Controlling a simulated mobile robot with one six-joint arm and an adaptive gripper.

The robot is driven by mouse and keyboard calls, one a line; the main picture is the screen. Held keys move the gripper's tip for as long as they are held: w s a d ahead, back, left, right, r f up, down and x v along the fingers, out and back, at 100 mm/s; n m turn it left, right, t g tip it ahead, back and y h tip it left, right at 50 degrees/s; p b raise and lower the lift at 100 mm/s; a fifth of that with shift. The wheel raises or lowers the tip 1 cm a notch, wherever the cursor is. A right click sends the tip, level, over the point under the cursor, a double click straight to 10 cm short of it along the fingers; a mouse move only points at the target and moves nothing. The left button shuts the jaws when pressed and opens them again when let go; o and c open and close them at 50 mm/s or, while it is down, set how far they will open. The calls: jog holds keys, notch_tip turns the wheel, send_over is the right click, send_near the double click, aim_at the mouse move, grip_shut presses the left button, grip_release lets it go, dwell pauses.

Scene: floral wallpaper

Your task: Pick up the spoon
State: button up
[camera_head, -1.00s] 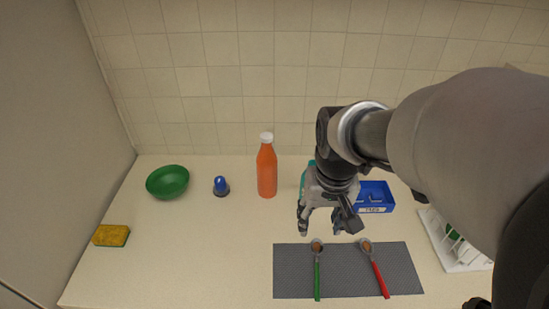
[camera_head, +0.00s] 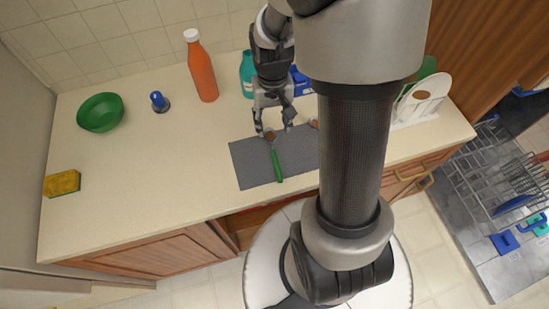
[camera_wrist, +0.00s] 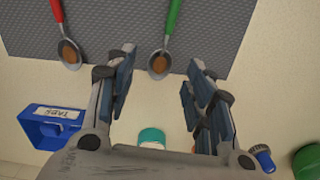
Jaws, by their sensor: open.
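Two spoons lie on a grey mat (camera_head: 252,172) on the counter. The red-handled spoon (camera_head: 314,123) is mostly hidden there by my arm. My gripper (camera_head: 276,129) is open and empty over the mat's back edge, near the green spoon's bowl. In the wrist view, the green spoon (camera_wrist: 170,22) has its bowl between the two fingertips of my gripper (camera_wrist: 162,62). The red spoon (camera_wrist: 66,35) lies left of the fingers. Contact with the counter cannot be told.
An orange bottle (camera_head: 203,72), a teal item (camera_head: 246,75) and a blue labelled bin (camera_wrist: 42,126) stand behind the mat. A green bowl (camera_head: 100,113), blue-topped object (camera_head: 159,101) and yellow sponge (camera_head: 62,183) are left. A white rack (camera_head: 424,98) stands right. Left-front counter is clear.

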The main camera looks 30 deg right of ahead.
aim_at(272, 142)
jog(key=f+b, duration=0.1)
jog(key=f, duration=0.3)
jog(key=f+b, duration=0.2)
jog(key=f, duration=0.1)
jog(key=shift+w+a+f, duration=0.1)
jog(key=shift+a+f, duration=0.1)
jog(key=shift+f, duration=0.2)
jog(key=shift+r, duration=0.1)
jog(key=c, duration=1)
